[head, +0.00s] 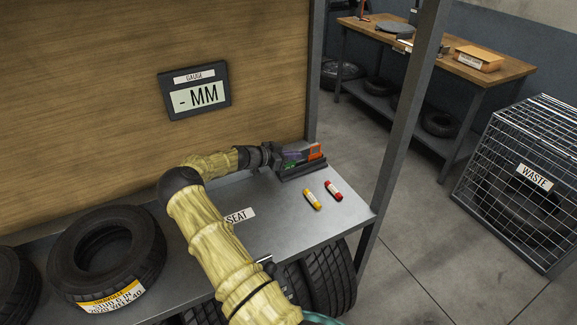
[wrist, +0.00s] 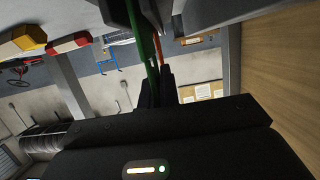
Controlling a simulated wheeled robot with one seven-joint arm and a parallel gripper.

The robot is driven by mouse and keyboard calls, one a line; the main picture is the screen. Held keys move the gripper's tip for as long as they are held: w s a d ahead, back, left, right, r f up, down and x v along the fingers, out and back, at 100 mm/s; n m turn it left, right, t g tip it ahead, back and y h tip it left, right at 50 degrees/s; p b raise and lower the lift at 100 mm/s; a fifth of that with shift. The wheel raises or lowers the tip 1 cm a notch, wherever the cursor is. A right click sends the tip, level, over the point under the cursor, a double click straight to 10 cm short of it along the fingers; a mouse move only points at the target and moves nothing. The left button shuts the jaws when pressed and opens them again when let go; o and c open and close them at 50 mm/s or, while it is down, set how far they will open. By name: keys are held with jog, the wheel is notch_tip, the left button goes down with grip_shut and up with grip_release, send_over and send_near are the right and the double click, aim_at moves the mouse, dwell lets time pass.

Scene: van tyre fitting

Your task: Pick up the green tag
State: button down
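The green tag (head: 290,166) shows as a small green patch low on the left of a dark holder on the metal bench, beside my gripper's end. In the wrist view a thin green strip (wrist: 142,42), seen nearly edge-on, runs between dark parts, with an orange strip next to it. My gripper (head: 279,157) reaches in from the left, at the holder's left end. Its fingers are dark against the dark holder, and I cannot tell how far apart they are or whether they touch the green tag.
A yellow tube-like piece (head: 312,199) and a red one (head: 334,191) lie on the bench in front. A gauge display (head: 194,90) hangs on the wooden panel behind.

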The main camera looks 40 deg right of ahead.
notch_tip(320, 180, up, 10)
jog(key=shift+b, duration=1.05)
dwell(0.8)
